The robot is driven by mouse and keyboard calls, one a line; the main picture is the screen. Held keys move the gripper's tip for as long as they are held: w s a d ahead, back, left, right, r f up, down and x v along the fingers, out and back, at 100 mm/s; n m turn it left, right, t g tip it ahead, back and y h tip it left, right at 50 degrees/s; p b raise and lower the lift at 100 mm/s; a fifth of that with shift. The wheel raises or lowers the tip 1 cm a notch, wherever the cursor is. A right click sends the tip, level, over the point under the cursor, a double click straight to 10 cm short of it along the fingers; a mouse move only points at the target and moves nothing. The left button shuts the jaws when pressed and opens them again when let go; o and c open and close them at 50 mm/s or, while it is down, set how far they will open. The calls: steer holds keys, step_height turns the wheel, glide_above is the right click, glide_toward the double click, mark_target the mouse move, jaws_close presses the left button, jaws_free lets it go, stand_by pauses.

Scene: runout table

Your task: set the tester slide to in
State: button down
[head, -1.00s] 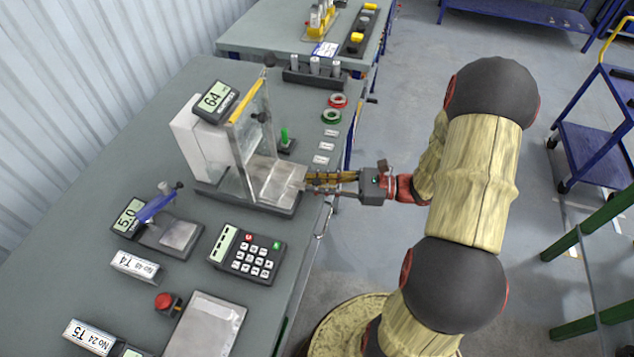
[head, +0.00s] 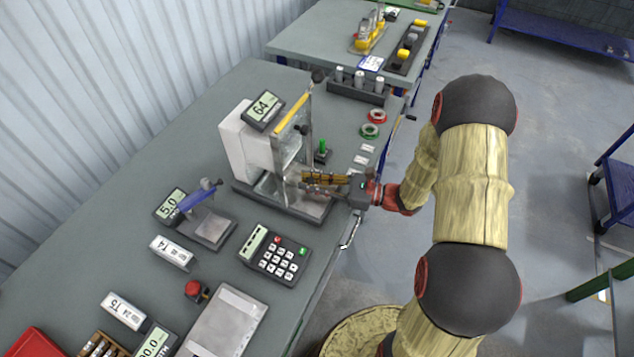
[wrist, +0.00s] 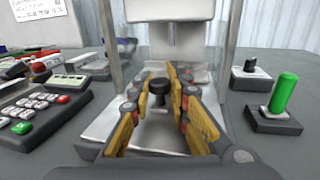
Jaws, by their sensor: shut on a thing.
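The tester is a white housing (head: 243,143) with a display reading 64 (head: 264,107), clear side panels and a dark base. My gripper (head: 302,179) reaches into its open front from the right, low over a silver plate (head: 312,206). In the wrist view my gripper (wrist: 158,84) has its yellow fingers on both sides of a black knob (wrist: 159,93), shut on it. The knob stands upright between the panels, in front of the white housing. The fingers hide part of the slide under the knob, so its exact end position cannot be told.
A green lever (head: 322,150) stands behind the tester; a keypad (head: 274,254) and a small blue-armed device (head: 203,215) stand in front. Red (head: 377,116) and green (head: 370,131) rings lie near the table's right edge.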

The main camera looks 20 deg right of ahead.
steer(key=c, duration=1.7)
jaws_free()
steer(key=shift+w, duration=0.1)
steer(key=v, duration=1.2)
